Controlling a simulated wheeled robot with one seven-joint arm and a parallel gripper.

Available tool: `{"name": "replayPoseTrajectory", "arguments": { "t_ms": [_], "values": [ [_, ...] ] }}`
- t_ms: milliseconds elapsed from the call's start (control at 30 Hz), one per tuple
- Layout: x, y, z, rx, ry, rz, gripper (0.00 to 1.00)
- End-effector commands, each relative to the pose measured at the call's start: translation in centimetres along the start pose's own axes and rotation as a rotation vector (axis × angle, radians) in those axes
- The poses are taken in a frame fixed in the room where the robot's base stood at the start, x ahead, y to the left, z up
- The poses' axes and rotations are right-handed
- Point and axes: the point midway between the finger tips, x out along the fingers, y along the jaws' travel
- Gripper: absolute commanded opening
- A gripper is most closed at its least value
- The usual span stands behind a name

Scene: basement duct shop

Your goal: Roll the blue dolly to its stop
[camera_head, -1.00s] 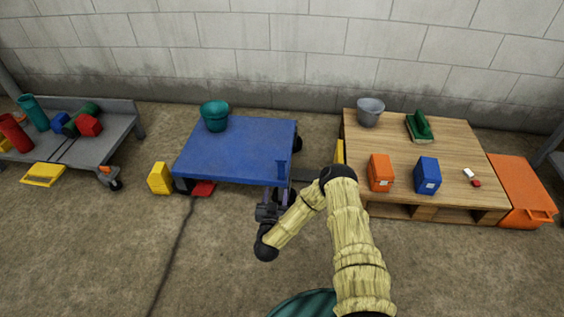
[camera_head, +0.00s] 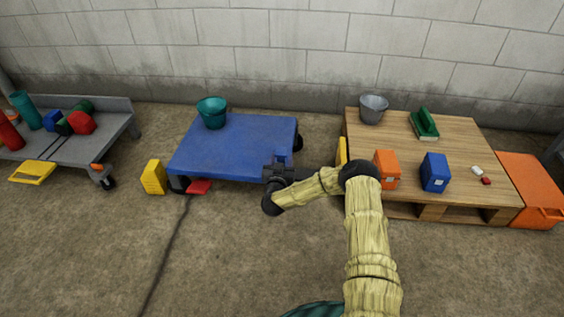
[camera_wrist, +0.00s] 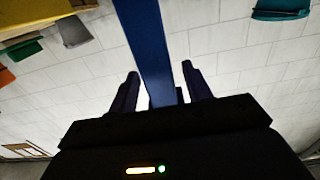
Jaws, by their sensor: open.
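The blue dolly (camera_head: 235,150) stands on the floor at the middle left, with a teal bucket (camera_head: 212,112) on its far left part. A small blue upright piece (camera_head: 282,157) stands at its near right corner. My gripper (camera_head: 276,170) is at that corner. In the wrist view my gripper's fingers (camera_wrist: 160,88) are apart, with a blue bar (camera_wrist: 145,45) between them. Visible gaps separate the bar from the fingers. A yellow block (camera_head: 154,177) stands left of the dolly and another yellow piece (camera_head: 341,152) lies between dolly and pallet. I cannot tell which is the stop.
A red piece (camera_head: 198,187) lies at the dolly's near left wheel. A wooden pallet (camera_head: 460,155) with boxes and a grey bucket (camera_head: 373,109) stands to the right. A grey cart (camera_head: 118,132) stands to the left. The near floor is open; a block wall closes the back.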

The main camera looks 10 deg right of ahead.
Motion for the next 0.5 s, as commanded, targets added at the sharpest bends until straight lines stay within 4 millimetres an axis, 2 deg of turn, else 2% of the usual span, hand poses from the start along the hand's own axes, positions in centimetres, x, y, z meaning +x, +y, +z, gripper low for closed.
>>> {"name": "replayPoseTrajectory", "arguments": {
  "t_ms": [33, 200, 500],
  "values": [
    [0.7, 0.0, 0.4, 0.001, 0.001, 0.002, 0.49],
    [2.1, 0.0, 0.2, 0.0, 0.0, 0.0, 0.49],
    [2.3, -0.1, 0.0, 0.0, -0.002, -0.001, 0.49]
  ]
}}
